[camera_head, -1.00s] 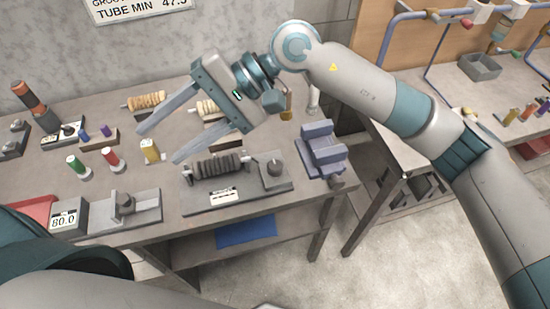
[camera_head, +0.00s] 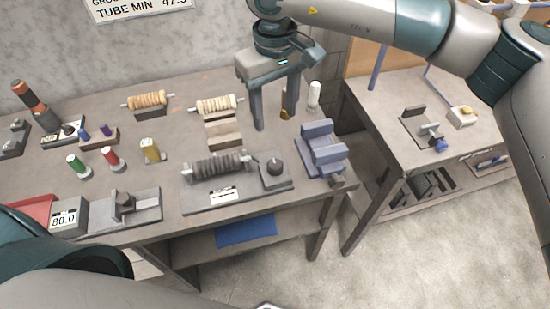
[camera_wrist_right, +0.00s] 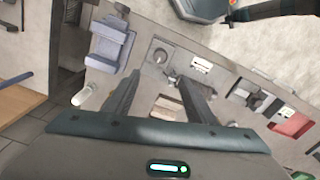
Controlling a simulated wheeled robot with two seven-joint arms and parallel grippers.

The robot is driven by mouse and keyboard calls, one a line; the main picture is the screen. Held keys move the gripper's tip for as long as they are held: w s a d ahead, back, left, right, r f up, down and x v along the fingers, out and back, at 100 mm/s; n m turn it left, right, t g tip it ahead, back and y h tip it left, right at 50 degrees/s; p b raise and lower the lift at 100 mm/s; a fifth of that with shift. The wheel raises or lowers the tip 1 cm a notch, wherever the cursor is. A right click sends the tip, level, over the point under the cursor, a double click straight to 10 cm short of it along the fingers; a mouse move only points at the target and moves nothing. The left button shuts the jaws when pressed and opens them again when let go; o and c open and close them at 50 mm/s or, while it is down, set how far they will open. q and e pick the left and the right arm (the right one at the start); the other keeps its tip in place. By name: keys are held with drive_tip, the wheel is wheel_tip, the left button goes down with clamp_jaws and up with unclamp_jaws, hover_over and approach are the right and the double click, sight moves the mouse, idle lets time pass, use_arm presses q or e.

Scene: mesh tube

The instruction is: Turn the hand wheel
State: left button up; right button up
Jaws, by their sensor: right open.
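A dark round knob-like piece (camera_head: 275,168), which I take to be the hand wheel, sits on a grey block at the right end of a low bench device. Beside it is a dark ribbed roller (camera_head: 218,168) on the same base (camera_head: 205,200). In the right wrist view the round piece (camera_wrist_right: 160,56) lies just beyond the fingertips. My right gripper (camera_head: 275,122) is open and empty, fingers pointing down, above and behind the wheel and apart from it. It also shows in the right wrist view (camera_wrist_right: 157,76). My left gripper is out of view.
A blue-grey vise-like block (camera_head: 322,150) stands right of the wheel. Behind are a white bottle (camera_head: 314,96) and a pale ribbed roller on a stand (camera_head: 217,105). A display reading 80.0 (camera_head: 65,217) is at left. A second table (camera_head: 385,105) stands right, across a gap.

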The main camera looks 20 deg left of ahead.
sight(275, 164)
drive_tip(key=shift+f, duration=0.1)
wheel_tip(275, 164, down, 16)
drive_tip(key=p, duration=0.7)
drive_tip(key=shift+s+p, duration=0.1)
drive_tip(key=shift+p, duration=0.25)
drive_tip(key=shift+f, duration=0.55)
drive_tip(key=c, duration=1)
